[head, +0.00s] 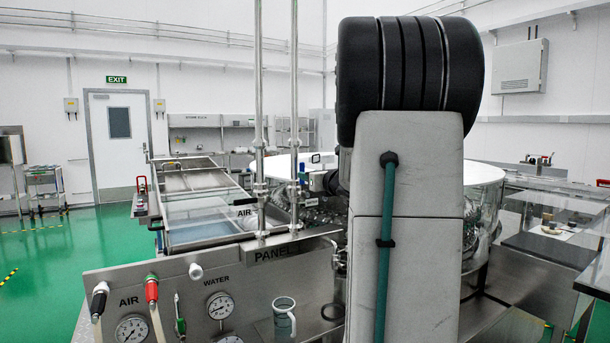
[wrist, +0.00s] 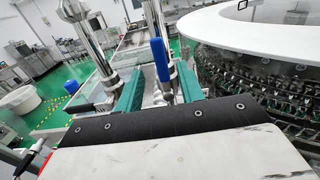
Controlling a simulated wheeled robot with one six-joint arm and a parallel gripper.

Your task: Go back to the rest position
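My gripper (wrist: 160,78) shows in the wrist view with its two green fingers apart. A blue lever handle (wrist: 159,55) stands upright in the gap between the fingers in that picture, with clear space on both sides of it. No finger visibly touches it. The handle belongs to a valve on a steel pipe (wrist: 156,20). In the head view a small blue part (head: 302,170) shows on the right-hand vertical pipe (head: 294,120). My large arm link covers the middle right of the head view and hides most of the wrist and the fingers.
The round washer (wrist: 250,30) with its white top is close on the right in the wrist view. Green floor (head: 60,250) is open at left.

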